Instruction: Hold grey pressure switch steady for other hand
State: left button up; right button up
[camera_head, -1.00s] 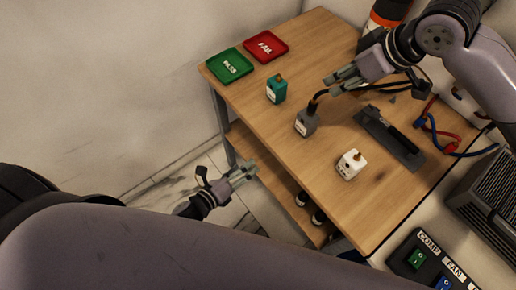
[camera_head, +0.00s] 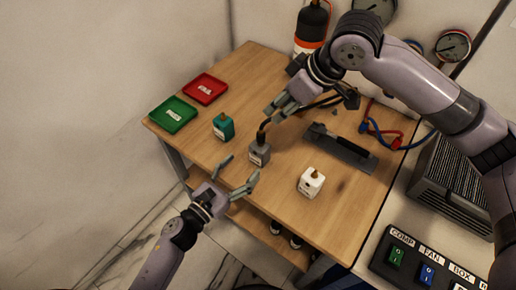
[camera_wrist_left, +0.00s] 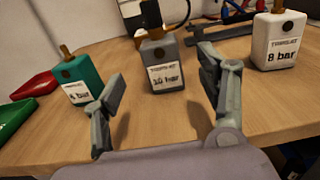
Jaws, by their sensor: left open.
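The grey pressure switch (camera_head: 259,154) stands upright on the wooden table, with a black hose end on its top. In the left wrist view the grey switch (camera_wrist_left: 164,66) sits between and beyond my open fingers, with a label that seems to read 10 bar. My left gripper (camera_head: 239,172) is open and empty, at the table's front edge, short of the switch and not touching it. My right gripper (camera_head: 276,108) is above and behind the switch, close to the hose; whether its fingers are shut on the hose is unclear.
A teal switch (camera_head: 223,127) stands left of the grey one, a white switch (camera_head: 311,182) right. Green (camera_head: 173,114) and red (camera_head: 206,88) trays lie at the far left. A dark grey holder (camera_head: 341,149) lies behind the white switch. Black, red and blue hoses run at the back.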

pick_arm(q)
jog(key=x, duration=0.9)
jog(key=c, duration=1.5)
dwell(0.9)
pick_arm(e)
jog(key=shift+o, duration=1.2)
jog(key=shift+w+a+f, duration=0.15)
jog(key=shift+w, duration=0.05)
jog(key=n+g+h, duration=0.3)
jog(key=n+h, duration=0.1)
jog(key=n, duration=0.4)
send_over(261, 129)
notch_tip(261, 129, down, 2)
jog(key=shift+f, duration=0.2)
jog(key=shift+f+n+h, duration=0.15)
jog(key=shift+n+h, duration=0.15)
jog(key=shift+n, duration=0.1)
notch_tip(261, 129, down, 12)
jog(key=shift+r, duration=0.1)
